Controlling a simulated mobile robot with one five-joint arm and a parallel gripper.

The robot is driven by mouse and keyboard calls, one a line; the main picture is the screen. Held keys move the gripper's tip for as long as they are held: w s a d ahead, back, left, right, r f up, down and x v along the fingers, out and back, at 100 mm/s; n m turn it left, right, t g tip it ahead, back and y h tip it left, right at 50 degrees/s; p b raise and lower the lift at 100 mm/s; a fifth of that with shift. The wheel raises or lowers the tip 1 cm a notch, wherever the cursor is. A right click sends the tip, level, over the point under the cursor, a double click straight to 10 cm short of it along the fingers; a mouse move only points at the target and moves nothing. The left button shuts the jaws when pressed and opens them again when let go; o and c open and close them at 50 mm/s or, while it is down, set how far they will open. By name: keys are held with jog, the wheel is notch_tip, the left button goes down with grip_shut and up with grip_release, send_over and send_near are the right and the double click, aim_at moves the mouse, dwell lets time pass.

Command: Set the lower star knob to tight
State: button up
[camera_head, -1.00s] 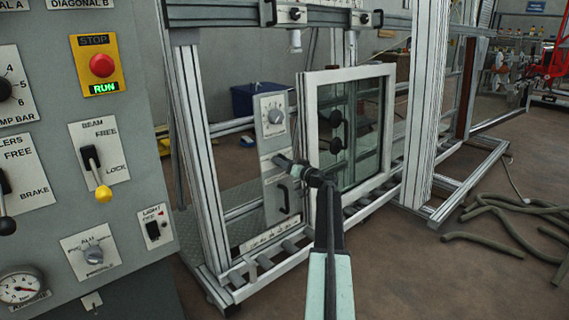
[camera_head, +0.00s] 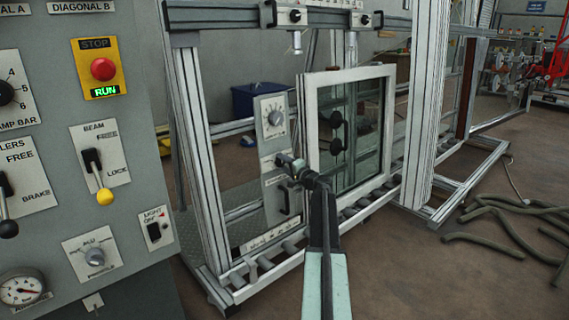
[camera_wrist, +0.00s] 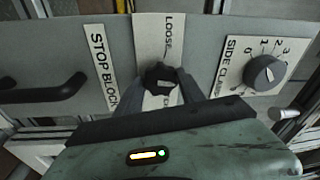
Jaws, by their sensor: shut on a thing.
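A black star knob (camera_wrist: 160,77) sits on a pale plate (camera_wrist: 160,40) on the grey upright panel, in the wrist view. The plate reads LOOSE at its far end; lettering nearer my gripper is mostly hidden. My gripper (camera_wrist: 161,85) is shut on this knob, with one finger on each side. In the head view my gripper (camera_head: 284,160) reaches the panel (camera_head: 268,150) between the dial and the handle, and it hides the knob there. The knob's pointer direction is not clear.
A SIDE CLAMP dial (camera_wrist: 263,72) and a black handle (camera_wrist: 42,90) flank the knob, beside a STOP BLOCK label (camera_wrist: 100,68). A white-framed window (camera_head: 392,120) stands close on the right. The control cabinet (camera_head: 50,170) fills the left.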

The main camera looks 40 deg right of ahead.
jog(key=m+p, duration=0.1)
jog(key=m, duration=0.5)
jog(key=shift+r+m+g+h+p, duration=0.15)
jog(key=shift+m+g+h+p, duration=0.15)
jog(key=shift+m+g+p, duration=0.1)
jog(key=m+p, duration=0.1)
jog(key=m, duration=0.5)
jog(key=shift+g+p, duration=0.3)
jog(key=shift+g, duration=0.1)
jog(key=shift+m, duration=0.3)
jog(key=o, duration=1.4)
jog(key=shift+c, duration=0.2)
jog(key=shift+s, duration=0.1)
jog(key=p+v, duration=0.1)
jog(key=v, duration=0.6)
jog(key=shift+s, duration=0.3)
